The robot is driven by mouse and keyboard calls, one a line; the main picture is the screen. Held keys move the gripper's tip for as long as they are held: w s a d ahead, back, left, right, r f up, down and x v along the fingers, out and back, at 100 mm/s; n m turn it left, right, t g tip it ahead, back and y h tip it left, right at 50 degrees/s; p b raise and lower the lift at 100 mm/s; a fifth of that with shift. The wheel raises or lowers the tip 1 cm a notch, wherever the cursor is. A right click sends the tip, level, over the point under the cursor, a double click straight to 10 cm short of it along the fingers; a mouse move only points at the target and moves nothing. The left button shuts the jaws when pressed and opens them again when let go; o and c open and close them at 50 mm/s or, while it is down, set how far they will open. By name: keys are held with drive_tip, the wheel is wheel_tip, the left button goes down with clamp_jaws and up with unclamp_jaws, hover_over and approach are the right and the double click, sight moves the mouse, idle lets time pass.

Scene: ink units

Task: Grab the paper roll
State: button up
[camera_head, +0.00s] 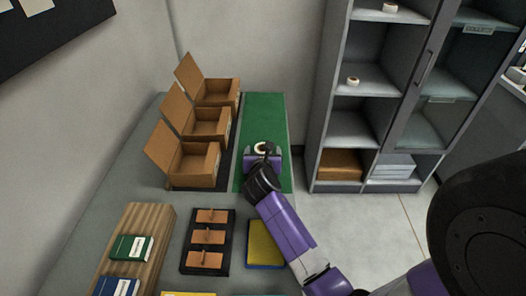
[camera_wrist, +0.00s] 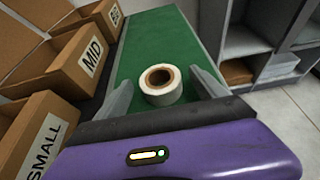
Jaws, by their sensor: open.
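A white paper roll (camera_wrist: 161,85) with a brown core stands upright on a green mat (camera_wrist: 152,36), its hole facing up. In the head view the roll (camera_head: 263,147) shows just past the end of my arm, partly hidden by my gripper. My gripper (camera_wrist: 161,92) is open, with one grey finger to the left of the roll and one to the right. Gaps show between the fingers and the roll in the wrist view. I cannot tell how far down the fingers reach beside it.
Three open cardboard boxes (camera_head: 199,162) stand left of the mat, some labelled SMALL and MID. A grey shelf cabinet (camera_head: 322,110) with small rolls (camera_head: 352,81) stands to the right. A dark tray (camera_head: 228,252) with brown pieces and a yellow pad (camera_head: 263,243) lie nearer. The mat beyond the roll is clear.

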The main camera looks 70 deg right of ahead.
drive_tip(key=shift+w+d+f, duration=0.15)
drive_tip(key=shift+d+f, duration=0.05)
drive_tip(key=shift+d, duration=0.2)
drive_tip(key=c, duration=1.5)
